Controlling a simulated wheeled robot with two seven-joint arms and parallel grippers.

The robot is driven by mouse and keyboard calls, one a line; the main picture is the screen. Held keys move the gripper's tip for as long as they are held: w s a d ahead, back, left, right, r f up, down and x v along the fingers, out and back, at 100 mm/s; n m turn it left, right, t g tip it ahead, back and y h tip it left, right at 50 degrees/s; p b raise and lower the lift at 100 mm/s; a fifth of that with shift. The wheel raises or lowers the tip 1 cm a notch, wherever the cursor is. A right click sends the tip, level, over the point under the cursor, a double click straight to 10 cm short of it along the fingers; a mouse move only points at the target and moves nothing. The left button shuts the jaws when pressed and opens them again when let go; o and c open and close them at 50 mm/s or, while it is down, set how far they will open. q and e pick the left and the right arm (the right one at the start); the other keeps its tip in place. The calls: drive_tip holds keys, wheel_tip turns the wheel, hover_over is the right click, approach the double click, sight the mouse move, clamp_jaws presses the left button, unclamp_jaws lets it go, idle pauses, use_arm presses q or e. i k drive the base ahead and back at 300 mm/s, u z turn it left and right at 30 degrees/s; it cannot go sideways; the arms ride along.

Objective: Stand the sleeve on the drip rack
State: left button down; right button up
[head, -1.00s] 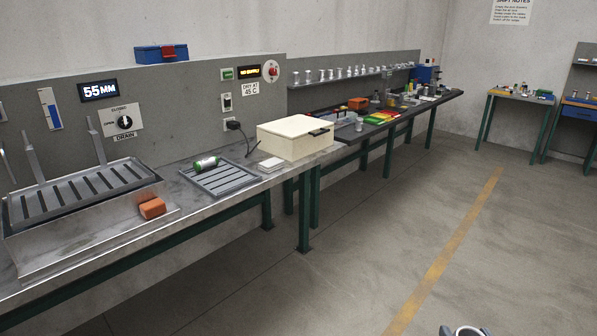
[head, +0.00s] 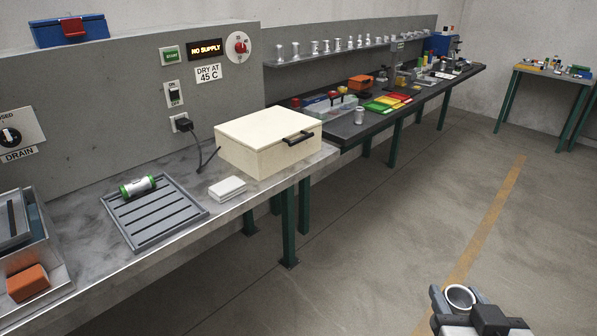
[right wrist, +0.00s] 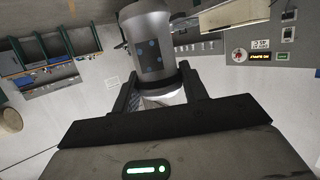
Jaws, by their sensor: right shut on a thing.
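The sleeve (head: 461,296) is a grey metal hollow cylinder with its open end up, at the lower right of the head view. My right gripper (head: 463,312) is shut on it, above the floor and well right of the bench. In the right wrist view the sleeve (right wrist: 150,42) sits between the two dark fingers of my right gripper (right wrist: 160,92). The drip rack (head: 160,229) is a grey slotted tray flat on the metal bench at the left. A cylinder with green ends (head: 138,186) lies on its back part. My left gripper is out of view.
A cream box (head: 262,142) with a black handle and a white block (head: 227,188) stand right of the rack. The rack's front part is clear. Open floor lies between bench and gripper.

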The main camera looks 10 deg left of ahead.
sight(158, 198)
drive_tip(key=u, duration=0.95)
drive_tip(key=i, duration=0.85)
drive_tip(key=u, duration=0.8)
drive_tip(key=i, duration=0.45)
drive_tip(key=z, duration=0.05)
